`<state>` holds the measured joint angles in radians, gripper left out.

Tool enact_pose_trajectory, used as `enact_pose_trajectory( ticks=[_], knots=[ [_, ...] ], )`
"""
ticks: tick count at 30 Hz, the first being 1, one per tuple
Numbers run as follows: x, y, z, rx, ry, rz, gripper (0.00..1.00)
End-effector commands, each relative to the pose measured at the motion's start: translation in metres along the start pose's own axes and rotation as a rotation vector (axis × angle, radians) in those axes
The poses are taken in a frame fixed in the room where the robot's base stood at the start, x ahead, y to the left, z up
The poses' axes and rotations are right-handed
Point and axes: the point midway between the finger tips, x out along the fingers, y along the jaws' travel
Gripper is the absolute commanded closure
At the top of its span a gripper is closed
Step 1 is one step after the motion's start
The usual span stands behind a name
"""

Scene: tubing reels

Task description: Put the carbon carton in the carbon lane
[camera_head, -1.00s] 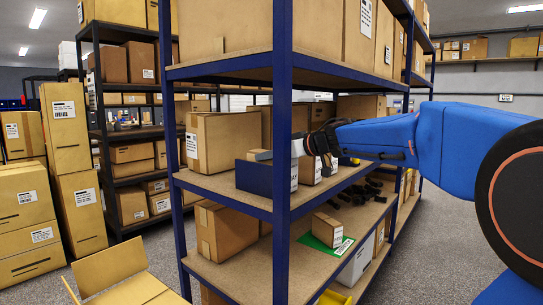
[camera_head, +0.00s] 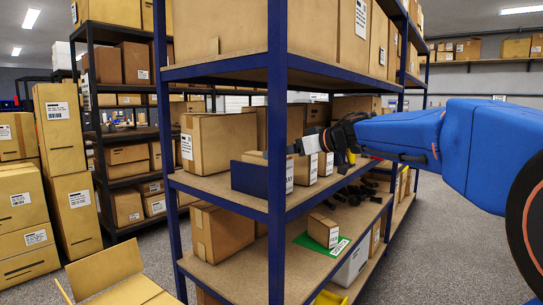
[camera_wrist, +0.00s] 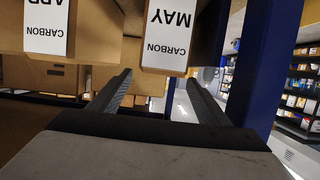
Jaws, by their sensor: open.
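A brown carton with a white label reading CARBON MAY (camera_wrist: 168,38) is at the top of the wrist view, its lettering upside down. Its light top (camera_head: 256,157) and part of its label show beside a blue panel (camera_head: 262,179) on the middle shelf. A second carton labelled CARBON (camera_wrist: 47,28), with APR partly cut off, is to its left in the wrist view. My gripper (camera_wrist: 157,80) is open, with nothing between its fingers. I cannot tell the carbon lane's edges.
The blue front post (camera_head: 279,120) stands close to my gripper. A large carton (camera_head: 218,143) is left of the blue panel. A small box (camera_head: 323,229) sits on a green mat (camera_head: 340,247) on the lower shelf. Dark items (camera_head: 360,190) lie right of the cartons.

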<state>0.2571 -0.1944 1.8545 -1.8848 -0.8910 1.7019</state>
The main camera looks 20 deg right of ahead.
Motion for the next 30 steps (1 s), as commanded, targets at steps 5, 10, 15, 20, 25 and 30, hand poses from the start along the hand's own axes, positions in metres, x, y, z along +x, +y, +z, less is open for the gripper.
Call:
enact_pose_trajectory(
  ticks=[5, 10, 15, 20, 25, 30],
  knots=[
    [-0.03, 0.001, 0.0, 0.0, 0.001, 0.003, 0.3],
    [-0.047, 0.0, 0.0, 0.0, 0.001, 0.002, 0.3],
    [-0.054, 0.0, 0.0, 0.0, 0.0, 0.001, 0.3],
    [-0.055, 0.0, 0.0, 0.0, 0.0, 0.0, 0.3],
    [-0.056, -0.001, -0.006, -0.013, 0.037, 0.028, 0.3],
    [-0.066, 0.002, -0.028, -0.055, 0.182, 0.186, 0.3]
  ],
)
